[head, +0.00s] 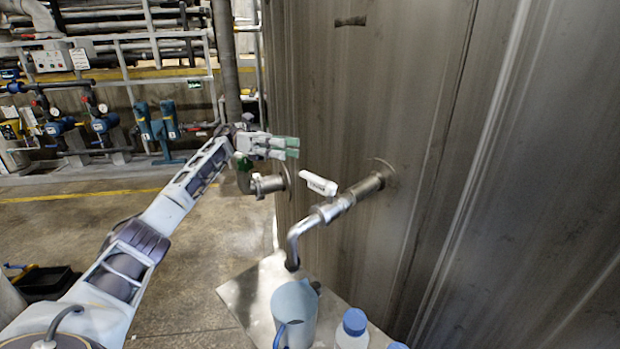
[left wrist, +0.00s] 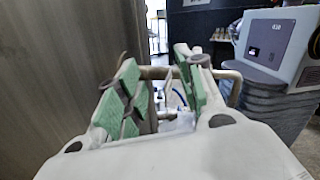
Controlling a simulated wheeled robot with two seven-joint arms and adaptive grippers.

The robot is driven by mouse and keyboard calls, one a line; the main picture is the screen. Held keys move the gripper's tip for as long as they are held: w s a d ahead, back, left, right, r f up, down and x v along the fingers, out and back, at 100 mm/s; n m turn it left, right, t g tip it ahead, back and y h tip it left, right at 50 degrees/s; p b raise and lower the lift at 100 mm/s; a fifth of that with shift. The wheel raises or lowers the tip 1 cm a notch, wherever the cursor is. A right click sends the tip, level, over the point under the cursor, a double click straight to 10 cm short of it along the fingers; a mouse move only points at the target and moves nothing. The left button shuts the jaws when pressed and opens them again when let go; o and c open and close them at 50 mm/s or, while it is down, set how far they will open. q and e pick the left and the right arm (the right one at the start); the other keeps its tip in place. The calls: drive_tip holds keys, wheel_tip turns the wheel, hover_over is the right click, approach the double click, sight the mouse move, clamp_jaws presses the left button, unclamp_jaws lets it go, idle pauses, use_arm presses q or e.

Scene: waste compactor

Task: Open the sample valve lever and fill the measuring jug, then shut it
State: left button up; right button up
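The sample valve lever (head: 319,183) is a white labelled handle in the head view. It lies across the line of the steel sample pipe (head: 332,208), which comes out of the metal wall and bends down into a spout. The measuring jug (head: 294,312) is pale blue and stands under the spout; its contents cannot be seen. My left gripper (head: 290,148) is up and left of the lever, apart from it in the picture. In the left wrist view its green-padded fingers (left wrist: 160,78) are spread, with nothing clearly held. My right gripper is not in view.
The jug stands on a metal shelf (head: 245,294), beside a blue-capped bottle (head: 352,331). A second pipe stub (head: 268,185) with a green part sits just below my left gripper. The large metal wall (head: 440,120) closes off the right. Pumps and pipes stand far left.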

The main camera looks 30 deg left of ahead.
sight(310, 174)
use_arm(q)
drive_tip(key=s+m+g, duration=0.1)
drive_tip(key=s+f+m+g+y, duration=0.1)
drive_tip(key=s+m, duration=0.1)
drive_tip(key=s+a+m+g, duration=0.1)
drive_tip(key=m, duration=0.1)
drive_tip(key=shift+s+f+g, duration=0.25)
drive_tip(key=shift+f+g, duration=0.05)
drive_tip(key=shift+f, duration=0.05)
drive_tip(key=shift+d, duration=0.25)
drive_tip(key=shift+f+x, duration=0.15)
drive_tip(key=shift+x, duration=3.2)
drive_tip(key=shift+f+x, duration=0.1)
drive_tip(key=shift+x, duration=3.25)
clamp_jaws()
